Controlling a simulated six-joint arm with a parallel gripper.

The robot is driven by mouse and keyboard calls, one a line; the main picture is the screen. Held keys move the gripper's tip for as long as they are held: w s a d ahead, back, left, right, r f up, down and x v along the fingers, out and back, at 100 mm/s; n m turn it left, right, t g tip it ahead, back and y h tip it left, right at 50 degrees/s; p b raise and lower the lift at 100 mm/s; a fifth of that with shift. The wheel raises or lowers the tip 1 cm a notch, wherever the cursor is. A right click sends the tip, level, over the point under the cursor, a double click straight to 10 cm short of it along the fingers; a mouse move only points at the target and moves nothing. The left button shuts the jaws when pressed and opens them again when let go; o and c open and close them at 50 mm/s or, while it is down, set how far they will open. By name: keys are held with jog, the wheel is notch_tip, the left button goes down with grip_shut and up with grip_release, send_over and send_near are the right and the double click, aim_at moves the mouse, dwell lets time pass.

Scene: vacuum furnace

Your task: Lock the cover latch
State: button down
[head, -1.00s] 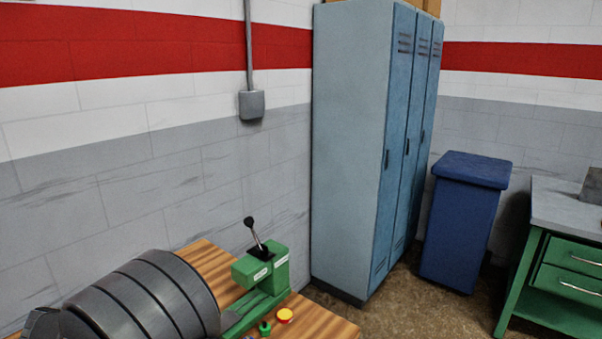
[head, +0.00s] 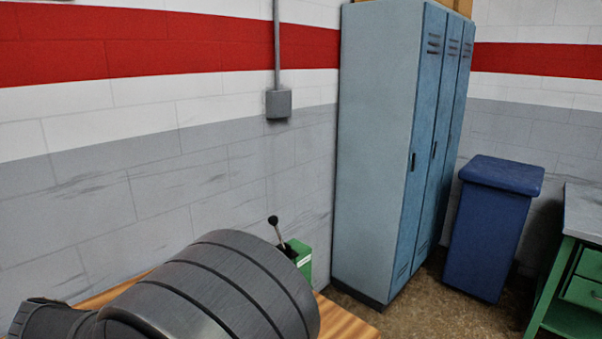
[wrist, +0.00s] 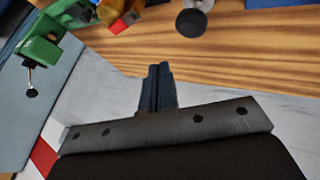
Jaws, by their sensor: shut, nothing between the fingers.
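A green device (head: 304,261) with a lever ending in a black knob (head: 272,220) stands on the wooden bench. In the head view my arm hides most of it. In the wrist view green parts (wrist: 40,52) and a black-knobbed lever show at the upper left. My gripper (wrist: 159,72) has its dark fingers together and empty, pointing toward the bench edge, apart from the green device. The gripper does not show clearly in the head view. I cannot make out which part is the cover latch.
The wooden bench (wrist: 235,38) has a red and yellow piece (wrist: 122,22) and a dark round knob (wrist: 191,22) at its top in the wrist view. Blue lockers (head: 385,150) and a blue bin (head: 490,230) stand beyond. A green cabinet (head: 582,292) is at right.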

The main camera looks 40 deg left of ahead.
jog(key=c, duration=1.3)
grip_release()
jog(key=w+a+r+m+g+h, duration=0.1)
jog(key=w+r+m+g+h, duration=0.45)
jog(key=w+r+m, duration=0.6)
jog(key=shift+m+y, duration=0.45)
jog(key=shift+m, duration=0.5)
jog(key=f, duration=0.6)
jog(key=w+f, duration=0.1)
jog(key=f, duration=1.2)
jog(key=shift+w, duration=0.35)
grip_shut()
